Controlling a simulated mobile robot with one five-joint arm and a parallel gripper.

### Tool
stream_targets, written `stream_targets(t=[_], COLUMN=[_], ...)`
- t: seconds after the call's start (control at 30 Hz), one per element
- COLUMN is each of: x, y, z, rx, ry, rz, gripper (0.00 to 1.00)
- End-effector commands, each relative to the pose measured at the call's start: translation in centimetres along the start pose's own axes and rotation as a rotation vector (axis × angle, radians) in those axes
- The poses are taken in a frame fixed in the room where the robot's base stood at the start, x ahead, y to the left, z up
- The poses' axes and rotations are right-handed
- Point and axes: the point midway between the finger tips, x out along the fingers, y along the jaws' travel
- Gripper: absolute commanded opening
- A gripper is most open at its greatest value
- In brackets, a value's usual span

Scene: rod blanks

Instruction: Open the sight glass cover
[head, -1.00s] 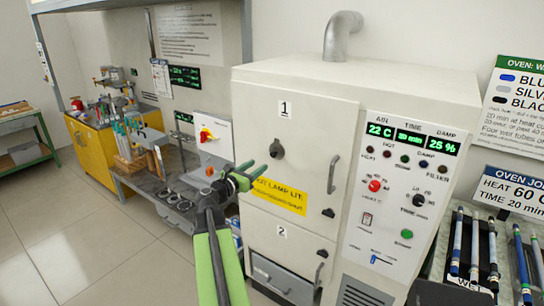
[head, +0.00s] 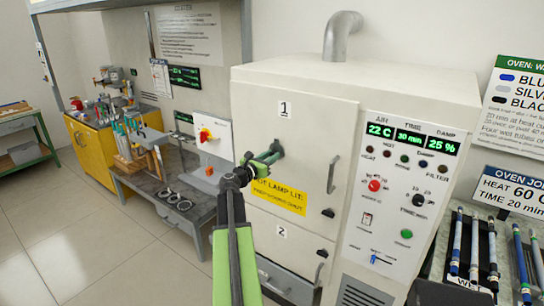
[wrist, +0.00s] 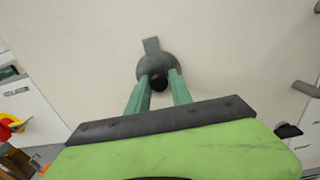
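The sight glass cover (wrist: 152,63) is a dark grey round disc with a short tab at its top and a black knob (wrist: 159,83) in front. It is on the upper oven door (head: 306,140), marked 1. In the head view my gripper hides most of it. My gripper (head: 274,152) has its green fingers pointing at the cover. In the wrist view my gripper (wrist: 160,78) is open, with one finger on each side of the knob. Small gaps seem to show beside the knob; I cannot tell whether either finger touches it.
A yellow lamp label (head: 279,197) is just below the gripper. A grey door handle (head: 333,174) stands out to the right, beside the control panel (head: 398,190). A bench (head: 170,190) with tools is at the left.

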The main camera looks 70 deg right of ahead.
Motion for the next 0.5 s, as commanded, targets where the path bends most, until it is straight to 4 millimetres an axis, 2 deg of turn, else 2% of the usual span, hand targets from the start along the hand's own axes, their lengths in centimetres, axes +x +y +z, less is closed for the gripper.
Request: stream_targets(t=[0.03, 0.17, 0.5], x=[0.0, 0.0, 0.0], y=[-0.07, -0.11, -0.22], z=[0.0, -0.01, -0.04], rx=[0.0, 0.0, 0.001], ry=[0.0, 0.0, 0.001], rz=[-0.002, -0.003, -0.006], gripper=[0.16, 0.0, 0.0])
